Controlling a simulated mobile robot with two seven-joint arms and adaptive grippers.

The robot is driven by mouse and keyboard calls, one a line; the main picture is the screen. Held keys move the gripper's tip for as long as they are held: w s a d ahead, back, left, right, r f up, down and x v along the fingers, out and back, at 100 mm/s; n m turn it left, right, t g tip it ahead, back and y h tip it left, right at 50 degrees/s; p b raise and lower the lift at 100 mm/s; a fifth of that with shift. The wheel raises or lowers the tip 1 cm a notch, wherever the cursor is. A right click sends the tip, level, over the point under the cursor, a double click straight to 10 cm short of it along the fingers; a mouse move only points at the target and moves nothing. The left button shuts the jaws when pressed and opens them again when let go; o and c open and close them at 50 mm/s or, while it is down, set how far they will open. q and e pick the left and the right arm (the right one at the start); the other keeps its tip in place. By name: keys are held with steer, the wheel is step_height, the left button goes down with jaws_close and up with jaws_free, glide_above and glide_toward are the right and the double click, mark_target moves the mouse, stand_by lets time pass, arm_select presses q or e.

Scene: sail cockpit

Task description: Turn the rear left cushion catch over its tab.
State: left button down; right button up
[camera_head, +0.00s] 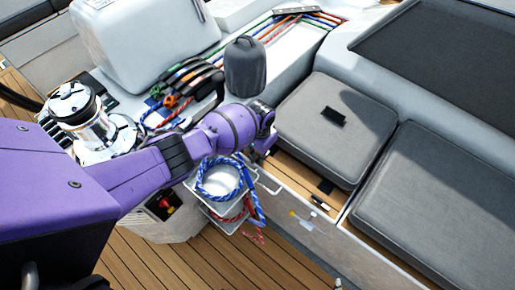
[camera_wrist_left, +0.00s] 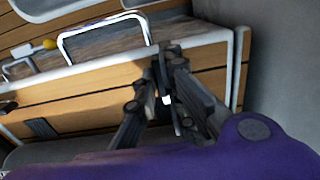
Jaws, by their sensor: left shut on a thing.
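My left gripper (camera_head: 262,148) is at the left end of the seat front, beside the rear grey cushion (camera_head: 350,150), its fingers mostly hidden by my wrist. In the left wrist view the jaws (camera_wrist_left: 162,78) are closed at a pale edge. They are shut on a small dark piece, which I take to be the rear left cushion catch; the fingers hide most of it. A small white spot (camera_wrist_left: 167,99) shows between the fingers. I cannot tell whether the catch is over its tab. A black tab (camera_head: 326,186) and a black-and-white piece (camera_head: 320,202) lie farther right along the seat edge.
A wire rack (camera_head: 232,226) with coiled blue rope stands just below my left wrist. A chrome winch (camera_head: 80,112) and a dark covered winch (camera_head: 245,66) stand nearby. A front cushion (camera_head: 440,210) lies to the right. The teak floor (camera_head: 190,265) has free room.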

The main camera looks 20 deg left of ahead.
arm_select(q)
steer(key=shift+w+r, duration=0.1)
arm_select(e)
steer(key=shift+w+r, duration=0.2)
steer(key=shift+w, duration=0.25)
arm_select(q)
steer(key=c, duration=1.8)
jaws_free()
steer(key=shift+c, duration=0.2)
arm_select(e)
steer(key=shift+r, duration=0.1)
arm_select(q)
step_height(320, 180, up, 12)
arm_select(e)
steer(key=shift+s, duration=0.15)
arm_select(q)
steer(key=shift+d, duration=0.1)
